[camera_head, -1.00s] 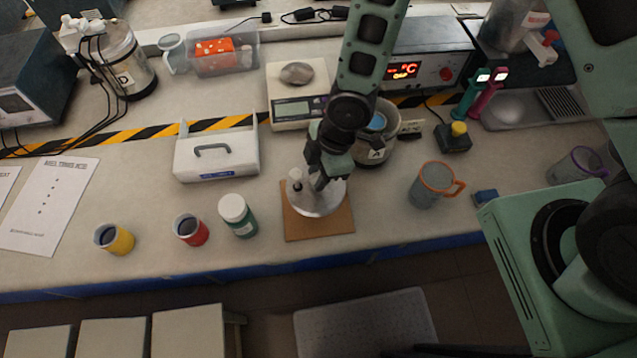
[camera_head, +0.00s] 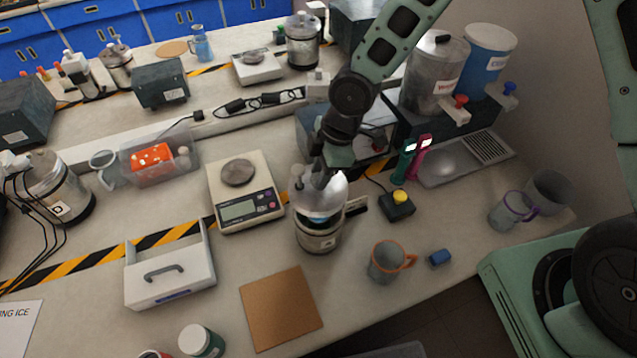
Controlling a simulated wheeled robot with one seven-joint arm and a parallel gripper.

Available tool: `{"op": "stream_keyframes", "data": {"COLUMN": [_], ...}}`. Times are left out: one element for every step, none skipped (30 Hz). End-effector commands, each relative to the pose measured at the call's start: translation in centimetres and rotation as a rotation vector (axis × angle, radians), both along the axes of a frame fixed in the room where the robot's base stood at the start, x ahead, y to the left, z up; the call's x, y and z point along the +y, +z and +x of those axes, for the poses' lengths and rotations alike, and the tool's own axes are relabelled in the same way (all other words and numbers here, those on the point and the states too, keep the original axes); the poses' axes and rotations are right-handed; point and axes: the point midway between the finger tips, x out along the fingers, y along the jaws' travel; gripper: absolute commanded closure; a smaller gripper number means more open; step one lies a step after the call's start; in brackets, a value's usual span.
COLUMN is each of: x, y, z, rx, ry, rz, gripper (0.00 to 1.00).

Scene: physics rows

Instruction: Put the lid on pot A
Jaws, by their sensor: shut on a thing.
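Pot A (camera_head: 318,238) stands on the bench to the right of the scale, with its top rim partly showing and blue contents just visible. My gripper (camera_head: 320,182) is above the pot, shut on the metal lid (camera_head: 328,200). The lid is tilted and held over the pot's mouth, with a gap at the front. The arm hides part of the lid, and I cannot tell whether the lid's back edge touches the rim.
A bare brown board (camera_head: 281,308) lies in front of the pot. A digital scale (camera_head: 249,212) is at its left, an orange-handled mug (camera_head: 387,262) at front right, and a box with a yellow button (camera_head: 398,206) at its right.

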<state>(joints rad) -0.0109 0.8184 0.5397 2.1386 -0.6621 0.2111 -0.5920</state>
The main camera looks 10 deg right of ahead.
Motion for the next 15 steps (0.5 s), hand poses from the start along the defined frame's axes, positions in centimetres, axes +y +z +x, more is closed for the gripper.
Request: {"op": "stream_keyframes", "data": {"x": [0.0, 0.0, -0.1, 0.0, -0.1, -0.1, 0.0, 0.0, -0.1, -0.1, -0.1, 0.0, -0.1, 0.0, -0.1], "y": [0.1, 0.1, 0.0, -0.1, -0.3, -0.5, -0.7, -0.8, -1.1, -1.4, -1.6, -2.0, -2.3, -2.5, -2.9], "z": [0.1, 0.1, 0.2, 0.2, 0.1, 0.1, 0.1, 0.1, 0.1, 0.1, 0.1, 0.1, 0.1, 0.1, 0.1], "rx": [-0.001, -0.001, 0.0, 0.0, 0.0, 0.0, 0.0, 0.0, 0.0, 0.0, 0.0, 0.001, 0.0, 0.0, 0.0], "ry": [-0.001, -0.001, -0.002, -0.002, -0.002, -0.002, -0.002, -0.002, -0.002, -0.002, -0.002, -0.002, -0.001, -0.001, -0.001], "rz": [0.001, 0.001, 0.0, 0.0, 0.0, 0.0, 0.0, 0.0, 0.0, 0.0, 0.0, 0.0, 0.0, 0.0, 0.0], "gripper": [1.0, 1.0, 1.0, 1.0, 1.0, 1.0, 1.0, 1.0, 1.0, 1.0, 1.0, 1.0, 1.0, 1.0, 1.0]}}
